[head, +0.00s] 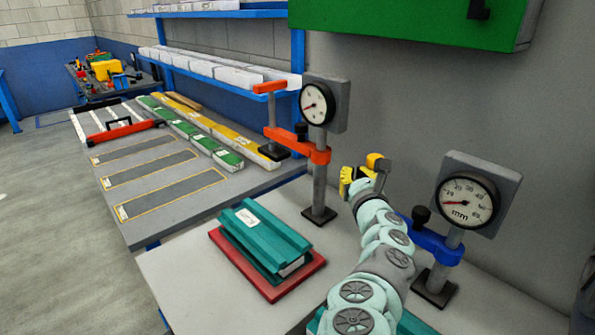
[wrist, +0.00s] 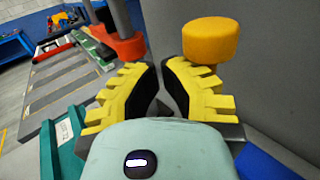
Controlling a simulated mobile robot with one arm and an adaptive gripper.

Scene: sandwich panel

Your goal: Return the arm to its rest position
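My gripper (wrist: 158,64) has yellow ridged fingers with black inner pads. In the wrist view its fingertips come nearly together, with only a narrow gap and nothing held between them. In the head view my gripper (head: 349,178) is small and partly hidden by my pale teal arm, which reaches up from the lower right over the bench. The gripper is at the height of a yellow handle (head: 378,162), which belongs to the blue clamp gauge stand. In the wrist view this handle (wrist: 210,41) rises just beyond the right finger. I cannot tell if they touch.
A red clamp gauge stand (head: 318,152) is left of my gripper, and a blue one (head: 438,241) is to its right. Stacked teal panels (head: 262,236) lie on a red plate (head: 283,292). A grey wall is close behind. The bench's front left is clear.

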